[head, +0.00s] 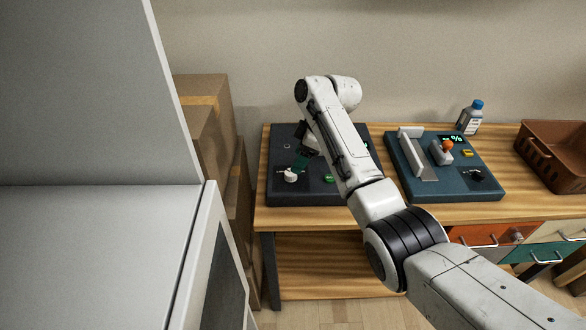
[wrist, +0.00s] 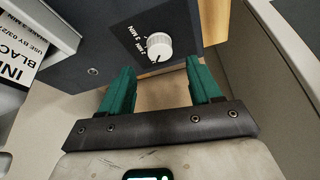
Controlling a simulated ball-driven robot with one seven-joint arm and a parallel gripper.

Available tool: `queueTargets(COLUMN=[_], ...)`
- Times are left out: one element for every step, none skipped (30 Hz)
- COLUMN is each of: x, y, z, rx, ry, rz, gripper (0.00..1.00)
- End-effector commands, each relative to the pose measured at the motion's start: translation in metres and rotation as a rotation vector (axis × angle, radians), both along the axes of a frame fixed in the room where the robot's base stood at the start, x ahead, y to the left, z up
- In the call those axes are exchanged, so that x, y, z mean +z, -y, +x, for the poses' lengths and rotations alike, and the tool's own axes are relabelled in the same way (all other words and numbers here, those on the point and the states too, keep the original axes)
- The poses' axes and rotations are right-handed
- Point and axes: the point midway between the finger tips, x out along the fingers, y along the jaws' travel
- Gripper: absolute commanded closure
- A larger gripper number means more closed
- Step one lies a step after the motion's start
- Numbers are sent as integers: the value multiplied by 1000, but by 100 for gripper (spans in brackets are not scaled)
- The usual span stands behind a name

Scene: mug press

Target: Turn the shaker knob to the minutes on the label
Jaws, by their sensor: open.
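A round white knob (wrist: 159,46) with a dark mark sits on a dark panel (wrist: 115,45) in the wrist view. Small print beside it includes "2 MIN" and "3 MIN"; I cannot tell the exact setting. My gripper (wrist: 157,68) is open, its teal fingers apart and empty, with the knob just beyond the gap between the tips. In the head view a white knob (head: 290,175) sits at the front left of the left dark unit (head: 318,194), close to a teal finger.
A second unit (head: 465,188) with a light handle and an orange ball stands to the right on the wooden table (head: 400,211). A blue-capped bottle (head: 470,118) and a brown basket (head: 556,158) are beyond. Cardboard boxes (head: 207,120) stand left of the table.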

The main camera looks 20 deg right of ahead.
Motion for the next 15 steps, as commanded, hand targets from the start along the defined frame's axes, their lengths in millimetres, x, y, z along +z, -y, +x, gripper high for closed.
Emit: queueTargets(x=[-9,-15,-21,-26,-30,-35,-38,-41,-44,-46,-48,-49,-51,-51,-52], y=[-3,-5,-7,-9,-10,-12,-13,-15,-16,-17,-17,-18,-18,-18,-19], z=[1,2,4,4,5,6,7,8,9,9,9,10,10,10,11], rx=[0,1,0,-1,0,0,0,1,0,0,0,0,0,-1,-1], ry=[-4,-5,-4,-5,-3,-3,-2,-3,-1,-1,-1,0,0,0,0], rz=[0,-1,-1,-1,-2,-2,-1,-1,0,0,0,-1,0,0,0], gripper=[37,37,37,37,37,37,37,37,37,37,37,37,37,37,37])
